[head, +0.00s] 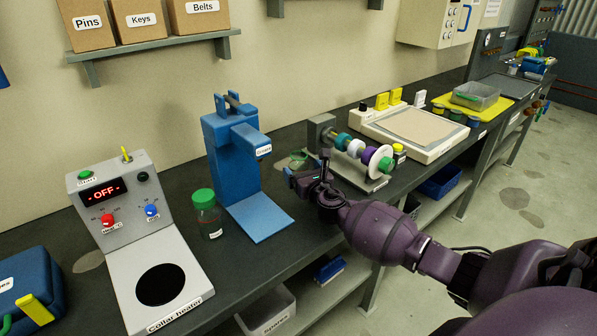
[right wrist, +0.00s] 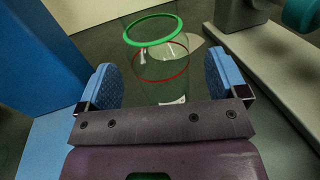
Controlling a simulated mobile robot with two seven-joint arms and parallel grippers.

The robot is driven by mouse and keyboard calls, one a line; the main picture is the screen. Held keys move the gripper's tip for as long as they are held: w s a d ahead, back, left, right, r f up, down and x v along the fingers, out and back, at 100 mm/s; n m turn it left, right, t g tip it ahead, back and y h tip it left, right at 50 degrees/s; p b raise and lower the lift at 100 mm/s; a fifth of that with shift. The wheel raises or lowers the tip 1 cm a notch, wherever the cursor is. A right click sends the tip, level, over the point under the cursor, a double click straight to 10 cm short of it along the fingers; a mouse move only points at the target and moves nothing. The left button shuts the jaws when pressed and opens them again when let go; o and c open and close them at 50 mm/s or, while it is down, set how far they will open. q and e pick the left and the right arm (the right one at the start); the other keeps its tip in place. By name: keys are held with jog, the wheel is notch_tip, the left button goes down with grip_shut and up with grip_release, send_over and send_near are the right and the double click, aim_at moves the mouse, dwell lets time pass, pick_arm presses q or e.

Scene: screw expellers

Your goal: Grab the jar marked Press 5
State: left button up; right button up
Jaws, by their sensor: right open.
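An open glass jar with a green rim and a red line (right wrist: 160,68) stands on the bench between my right gripper's blue finger pads in the right wrist view. It also shows, partly hidden, in the head view (head: 298,158) right of the blue press. A white label is on it, too small to read. My right gripper (head: 304,178) is open around or just short of this jar; contact cannot be told. A second jar with a green lid (head: 207,214) stands left of the blue press; its label is unreadable. My left gripper is not in view.
The blue press (head: 229,150) stands close left of my right gripper. A grey machine with coloured rollers (head: 359,152) stands to its right. A collar heater (head: 139,235) reading OFF is at the left. Boxes (head: 139,20) sit on a wall shelf.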

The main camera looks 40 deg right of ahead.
jog(key=shift+w+d+f, duration=0.1)
jog(key=shift+w, duration=0.55)
jog(key=shift+w+d+f, duration=0.1)
jog(key=shift+w, duration=0.5)
jog(key=shift+w+d+r+b, duration=0.1)
jog(key=shift+w+b, duration=0.25)
jog(key=shift+w, duration=0.15)
